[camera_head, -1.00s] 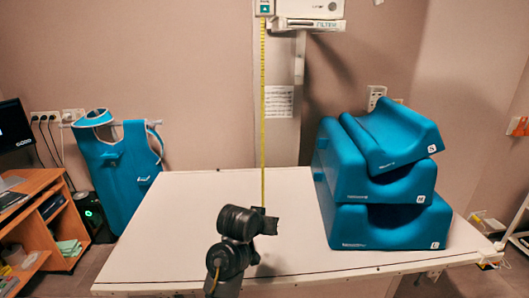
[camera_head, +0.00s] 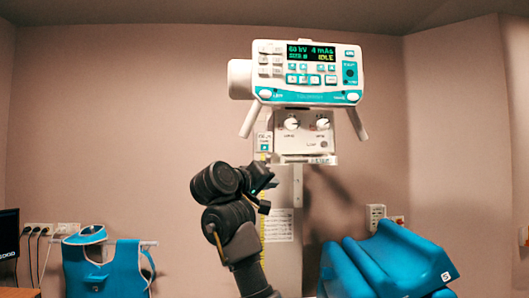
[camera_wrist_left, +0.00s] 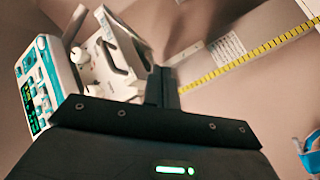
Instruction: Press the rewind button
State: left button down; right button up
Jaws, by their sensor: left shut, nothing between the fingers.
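The white control panel (camera_head: 310,72) with a lit display and teal-edged buttons is mounted high on the stand. It also shows tilted at the left of the left wrist view (camera_wrist_left: 40,85). Below its left part is a small box (camera_head: 264,143) with a teal mark, above a yellow measuring tape (camera_wrist_left: 250,55). No label reading "rewind" is legible, so I cannot confirm which button it is. My left gripper (camera_head: 263,188) is raised below that box and the panel, apart from the panel in the picture. Its fingers (camera_wrist_left: 161,88) are shut and empty. My right gripper is out of view.
Blue foam wedges (camera_head: 385,265) are stacked at lower right. A blue apron (camera_head: 105,270) hangs on the wall at lower left, beside a monitor (camera_head: 8,232). The space around the panel is open wall.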

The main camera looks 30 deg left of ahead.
aim_at(262, 146)
pick_arm(q)
jog(key=s+r+t+h, duration=0.1)
jog(key=s+r, duration=0.2)
jog(key=r, duration=0.7)
jog(key=shift+s+d, duration=0.25)
jog(key=shift+s, duration=0.05)
jog(key=shift+h, duration=0.4)
jog(key=w+a+p, duration=0.1)
jog(key=w, duration=0.1)
jog(key=w+a+p, duration=0.1)
jog(key=w+a, duration=0.1)
jog(key=w+a+p, duration=0.1)
jog(key=w+p, duration=0.1)
jog(key=shift+a, duration=0.25)
jog(key=shift+w+a, duration=0.45)
jog(key=shift+w, duration=0.1)
jog(key=shift+w, duration=0.1)
dwell(0.7)
